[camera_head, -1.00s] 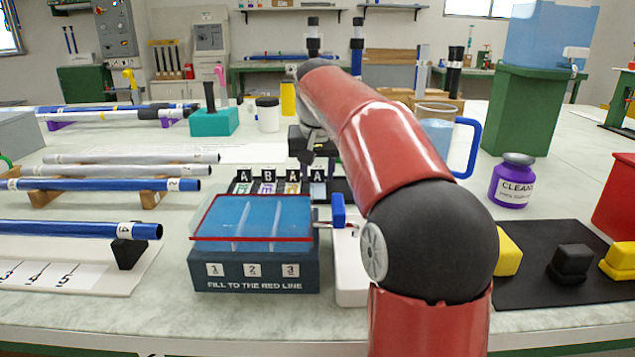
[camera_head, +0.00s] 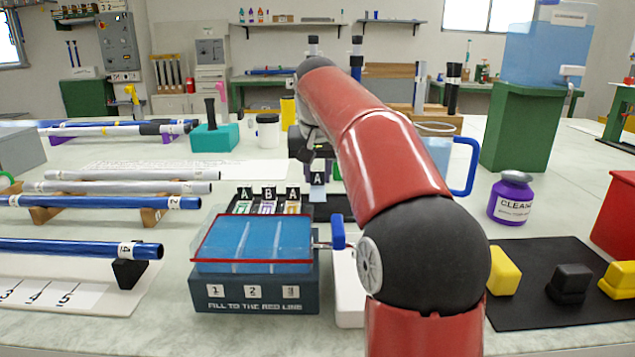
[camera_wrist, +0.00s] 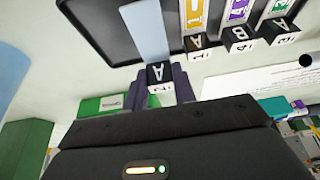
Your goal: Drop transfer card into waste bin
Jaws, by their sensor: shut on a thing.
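My gripper (camera_wrist: 163,84) is shut on a card with a black cap marked A (camera_wrist: 158,74) and a pale blue strip (camera_wrist: 148,32). In the head view the card's cap (camera_head: 317,178) shows just beyond the clear blue tank, higher than the caps of the other cards.
Several capped cards (camera_head: 268,193) stand in a dark tray (camera_wrist: 95,25) beside the held one. The blue tank (camera_head: 252,240) is in front. A jug with a blue handle (camera_head: 464,165), a purple cleaner jar (camera_head: 511,198) and a black mat (camera_head: 530,310) lie to the right.

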